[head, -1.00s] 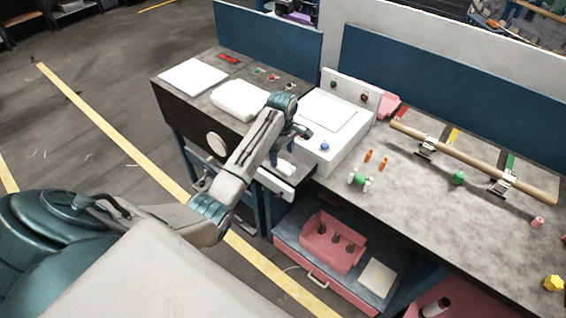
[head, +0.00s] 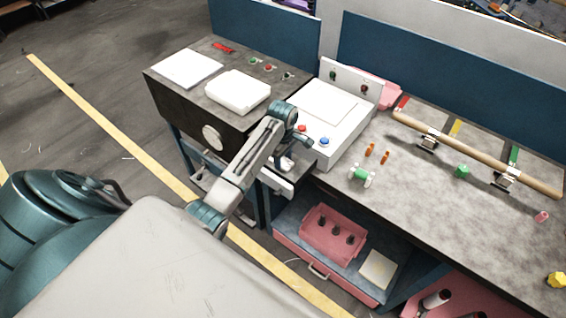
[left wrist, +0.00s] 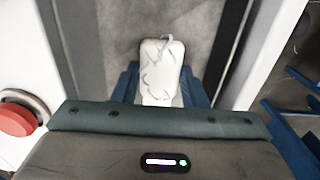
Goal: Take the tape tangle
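The tape tangle is a pale, lumpy bundle with grey creases. It shows in the left wrist view (left wrist: 162,68) and as a small white patch under my gripper in the head view (head: 287,164). My left gripper (left wrist: 160,84) points down over it with one blue finger on each side. The fingers stand apart with the tangle between them. I cannot tell whether they touch it. The tangle's near end is hidden by my gripper body. In the head view my left gripper (head: 296,146) is small and partly covered by its wrist. My right gripper is not in view.
The white machine (head: 340,124) with a red button (left wrist: 14,119) stands close beside my left gripper. A dark cabinet (head: 165,108) stands on the other side. The workbench (head: 420,215) holds a wooden roller (head: 475,153) and small parts. A pink bin (head: 318,243) sits below.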

